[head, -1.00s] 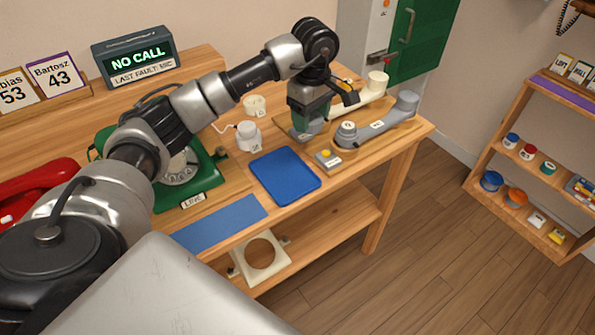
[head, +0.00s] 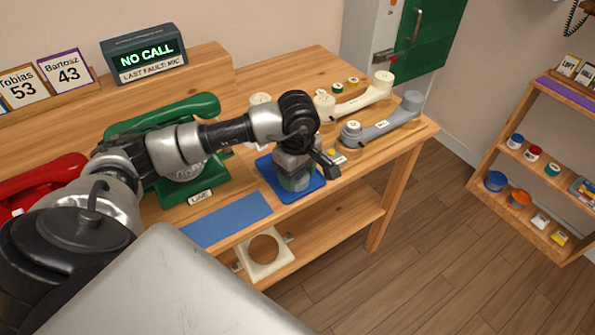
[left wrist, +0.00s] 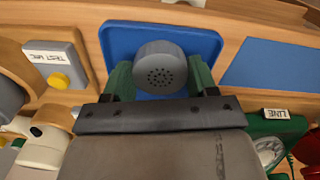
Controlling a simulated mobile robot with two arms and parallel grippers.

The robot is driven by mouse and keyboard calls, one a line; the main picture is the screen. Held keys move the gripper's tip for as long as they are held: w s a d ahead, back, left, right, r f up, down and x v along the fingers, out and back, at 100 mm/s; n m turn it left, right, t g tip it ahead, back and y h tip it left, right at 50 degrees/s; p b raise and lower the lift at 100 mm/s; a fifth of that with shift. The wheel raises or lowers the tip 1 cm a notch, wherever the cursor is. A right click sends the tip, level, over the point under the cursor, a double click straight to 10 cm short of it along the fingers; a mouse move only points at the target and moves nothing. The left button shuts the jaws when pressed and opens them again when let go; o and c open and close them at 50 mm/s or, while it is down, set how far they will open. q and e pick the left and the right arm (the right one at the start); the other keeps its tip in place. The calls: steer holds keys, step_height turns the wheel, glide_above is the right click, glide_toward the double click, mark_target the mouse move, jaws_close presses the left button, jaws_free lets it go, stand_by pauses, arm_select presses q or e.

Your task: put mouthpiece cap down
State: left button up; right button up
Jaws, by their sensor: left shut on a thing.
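The mouthpiece cap (left wrist: 160,66) is a grey round cap with small holes in its face, seen in the left wrist view. My left gripper (head: 296,182) is shut on it, with a green finger on each side in the left wrist view (left wrist: 160,82). The cap is over the blue tray (head: 268,178), which also shows behind it in the left wrist view (left wrist: 119,40). I cannot tell whether the cap touches the tray. In the head view my gripper hides most of the cap. My right gripper is not in view.
A grey handset (head: 388,128) and a cream handset (head: 362,98) lie to the right. A test block with a yellow button (left wrist: 52,65) is beside the tray. A green phone (head: 180,190) stands to the left. A flat blue mat (head: 225,219) is in front.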

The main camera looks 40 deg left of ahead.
mark_target(298, 176)
arm_select(q)
steer(key=o, duration=0.4)
steer(key=shift+f, duration=0.1)
steer(key=o, duration=0.5)
steer(key=shift+c, duration=0.2)
steer(key=shift+r, duration=0.65)
step_height(298, 176, up, 11)
steer(key=shift+d, duration=0.1)
